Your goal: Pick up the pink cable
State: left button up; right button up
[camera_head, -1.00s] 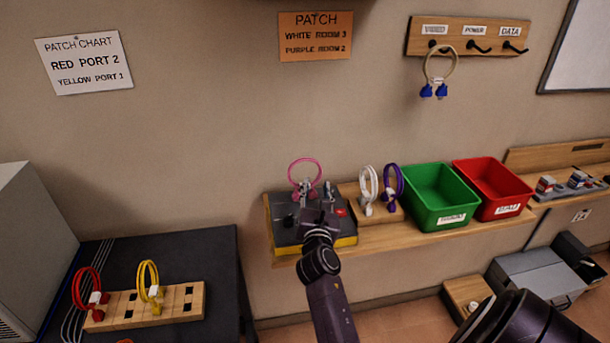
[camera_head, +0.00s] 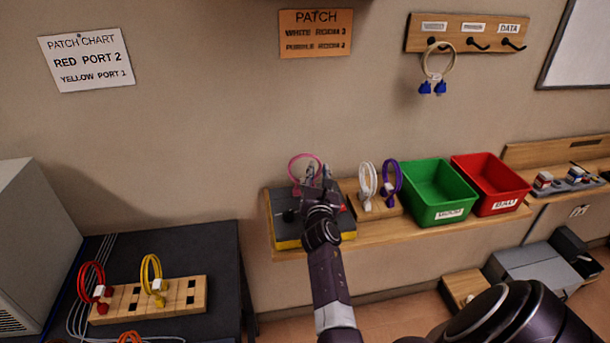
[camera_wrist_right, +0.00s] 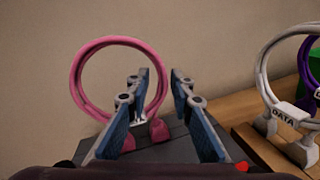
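The pink cable (camera_head: 304,160) is a coiled loop standing upright on a dark grey box with a yellow lower edge (camera_head: 288,240) on the wooden shelf. In the right wrist view the pink cable (camera_wrist_right: 77,75) shows its loop, a pale tag and two pink plugs at its foot. My right gripper (camera_head: 319,172) is just in front of the cable. In the wrist view its blue-padded fingers (camera_wrist_right: 160,92) are apart with nothing held between them. The left finger overlaps the right side of the loop; I cannot tell whether it touches. My left gripper is not in view.
White (camera_head: 368,182) and purple (camera_head: 392,180) cables stand on a wooden block just right of the box. Green (camera_head: 440,213) and red (camera_head: 497,205) bins stand further right. A dark table at left bears red (camera_head: 91,283) and yellow (camera_head: 151,272) cables.

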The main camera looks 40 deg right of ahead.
grip_shut()
